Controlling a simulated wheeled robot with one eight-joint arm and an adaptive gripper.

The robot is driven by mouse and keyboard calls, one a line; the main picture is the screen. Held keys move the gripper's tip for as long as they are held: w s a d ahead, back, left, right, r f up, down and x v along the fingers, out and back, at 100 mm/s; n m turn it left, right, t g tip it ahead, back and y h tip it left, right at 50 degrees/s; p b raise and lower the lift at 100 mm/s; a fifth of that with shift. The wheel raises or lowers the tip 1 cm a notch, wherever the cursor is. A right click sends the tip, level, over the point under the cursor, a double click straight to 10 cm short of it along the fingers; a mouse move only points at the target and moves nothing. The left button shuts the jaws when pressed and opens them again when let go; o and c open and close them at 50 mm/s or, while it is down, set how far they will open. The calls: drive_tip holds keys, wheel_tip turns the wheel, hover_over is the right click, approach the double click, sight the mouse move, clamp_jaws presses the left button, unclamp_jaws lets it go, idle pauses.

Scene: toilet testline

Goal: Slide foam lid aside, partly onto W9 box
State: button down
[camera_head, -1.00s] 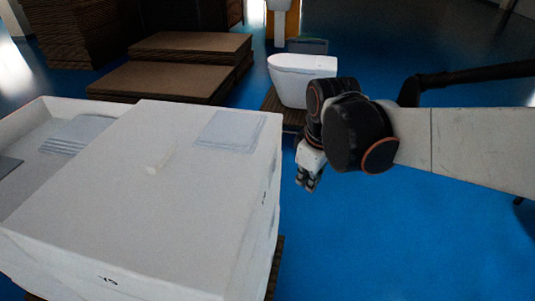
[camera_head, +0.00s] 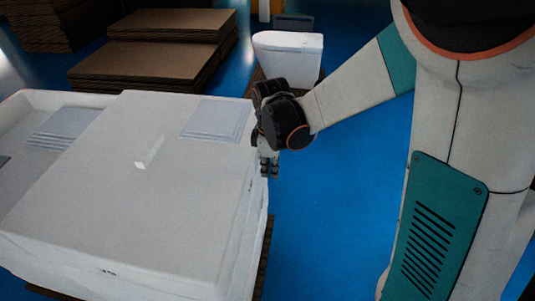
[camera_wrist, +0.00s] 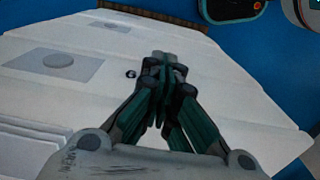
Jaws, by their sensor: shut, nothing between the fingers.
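The white foam lid (camera_head: 100,205) lies flat as a large slab over a white box in the head view. A small pale block (camera_head: 149,152) and a flat grey-white sheet (camera_head: 217,120) show on its top. An open white box (camera_head: 22,113) adjoins its left side; I cannot read a W9 label on it. My gripper (camera_head: 269,170) points down just beside the lid's right edge, near its far right corner. In the wrist view my gripper (camera_wrist: 165,62) is shut and empty in front of a white surface (camera_wrist: 205,50). I cannot tell whether the fingertips touch it.
Stacked brown boards (camera_head: 140,70) stand behind the boxes. A white toilet (camera_head: 288,55) stands beyond my gripper. Blue floor (camera_head: 335,215) is clear to the right of the lid. A small dark mark (camera_head: 108,271) shows on the front face.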

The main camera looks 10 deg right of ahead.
sight(144, 159)
drive_tip(key=shift+w+a+f, duration=0.25)
drive_tip(key=shift+a+f, duration=0.2)
drive_tip(key=shift+a, duration=0.15)
drive_tip(key=shift+w+a+f, duration=0.25)
drive_tip(key=shift+a+f, duration=0.15)
drive_tip(key=shift+a, duration=0.25)
drive_tip(key=shift+w+a+f, duration=0.25)
drive_tip(key=shift+a+f, duration=0.2)
drive_tip(key=shift+a, duration=0.15)
drive_tip(key=w+a+b, duration=0.1)
drive_tip(key=w+a, duration=0.3)
drive_tip(key=a, duration=0.7)
drive_tip(key=w+a+b, duration=0.2)
drive_tip(key=w+a, duration=0.3)
drive_tip(key=a, duration=0.6)
drive_tip(key=w+a+b, duration=0.1)
drive_tip(key=w+a, duration=0.3)
drive_tip(key=a, duration=0.7)
drive_tip(key=shift+w+a+b, duration=0.3)
drive_tip(key=shift+w+a, duration=0.1)
drive_tip(key=shift+d, duration=0.1)
